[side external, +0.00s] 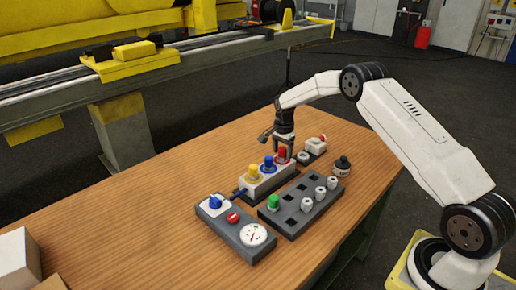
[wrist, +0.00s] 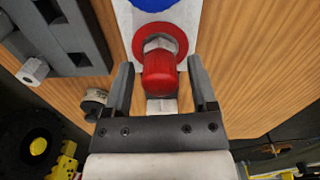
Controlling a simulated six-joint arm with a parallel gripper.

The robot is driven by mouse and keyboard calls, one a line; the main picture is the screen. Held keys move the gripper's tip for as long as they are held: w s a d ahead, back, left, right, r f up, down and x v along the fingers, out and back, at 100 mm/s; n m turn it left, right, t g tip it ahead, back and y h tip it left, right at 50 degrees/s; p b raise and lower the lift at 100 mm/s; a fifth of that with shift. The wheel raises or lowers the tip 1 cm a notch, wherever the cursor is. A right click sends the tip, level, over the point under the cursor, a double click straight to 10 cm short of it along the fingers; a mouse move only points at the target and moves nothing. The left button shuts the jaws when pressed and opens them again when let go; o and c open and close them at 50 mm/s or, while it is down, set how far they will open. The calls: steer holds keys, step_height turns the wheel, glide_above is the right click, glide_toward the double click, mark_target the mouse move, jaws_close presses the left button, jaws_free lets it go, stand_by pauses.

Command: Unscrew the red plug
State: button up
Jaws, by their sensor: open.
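The red plug (side external: 281,154) sits upright at the far end of a pale block (side external: 267,177), in a row with a blue plug (side external: 268,163) and a yellow plug (side external: 254,171). In the wrist view the red plug (wrist: 159,70) has a metal hex part and a red round collar. My gripper (side external: 284,146) points down over the red plug. In the wrist view my gripper (wrist: 162,80) is open, with one finger on each side of the red plug and a gap visible on both sides. Whether the fingers are level with its cap is hard to tell.
A dark rack (side external: 298,205) with a green plug (side external: 273,202) and several white pieces stands beside the block. A gauge box (side external: 236,228) with knobs is in front. A dark round-topped item (side external: 342,166) and a red-button box (side external: 315,145) are nearby.

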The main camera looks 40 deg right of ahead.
steer(key=shift+m, duration=0.4)
jaws_close()
steer(key=shift+n, duration=0.3)
steer(key=n, duration=0.5)
steer(key=shift+n, duration=0.3)
steer(key=shift+r+n, duration=0.1)
steer(key=shift+n, duration=2.8)
